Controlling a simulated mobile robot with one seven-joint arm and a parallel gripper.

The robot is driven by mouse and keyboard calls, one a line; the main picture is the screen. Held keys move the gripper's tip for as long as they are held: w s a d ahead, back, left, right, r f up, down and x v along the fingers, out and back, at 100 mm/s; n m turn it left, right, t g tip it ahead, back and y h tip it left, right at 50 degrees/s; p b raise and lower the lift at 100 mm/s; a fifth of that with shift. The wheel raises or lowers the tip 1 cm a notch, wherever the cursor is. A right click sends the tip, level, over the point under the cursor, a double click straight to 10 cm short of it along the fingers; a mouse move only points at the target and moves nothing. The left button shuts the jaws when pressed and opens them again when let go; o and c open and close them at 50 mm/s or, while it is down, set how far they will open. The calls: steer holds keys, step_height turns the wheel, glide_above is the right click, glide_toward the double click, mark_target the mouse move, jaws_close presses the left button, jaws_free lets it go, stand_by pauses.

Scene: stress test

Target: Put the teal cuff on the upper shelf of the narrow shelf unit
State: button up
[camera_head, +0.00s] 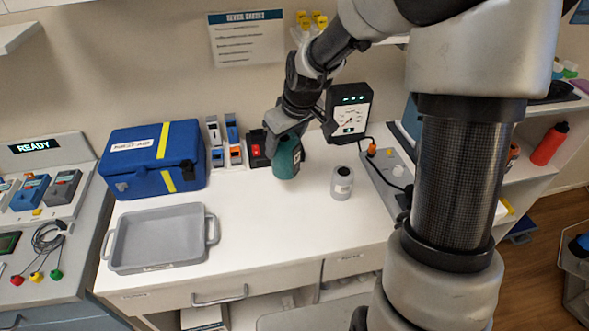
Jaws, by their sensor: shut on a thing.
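The teal cuff (288,160) is a dark teal rounded piece with a pale label on its left side. My gripper (286,127) is shut on its upper part and holds it over the white counter (265,215), near the wall. The jaws hide the cuff's top. I cannot tell how far its lower end is above the counter. A white shelf unit (535,172) stands at the right, partly hidden by my arm. I cannot tell whether it is the narrow shelf unit.
A grey tray (125,268) and a blue case (120,180) are at the left. A small grey jar (342,184) and a gauge device (348,112) stand right of the cuff. A red bottle (549,145) stands on the right unit. The front middle of the counter is clear.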

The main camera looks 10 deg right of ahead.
mark_target(285, 168)
step_height(285, 168, down, 9)
steer(key=shift+s+r+b, duration=0.1)
steer(key=shift+r+b, duration=0.1)
steer(key=shift+b, duration=0.1)
steer(key=shift+f, duration=0.1)
steer(key=o, duration=1.2)
steer(key=shift+c, duration=0.2)
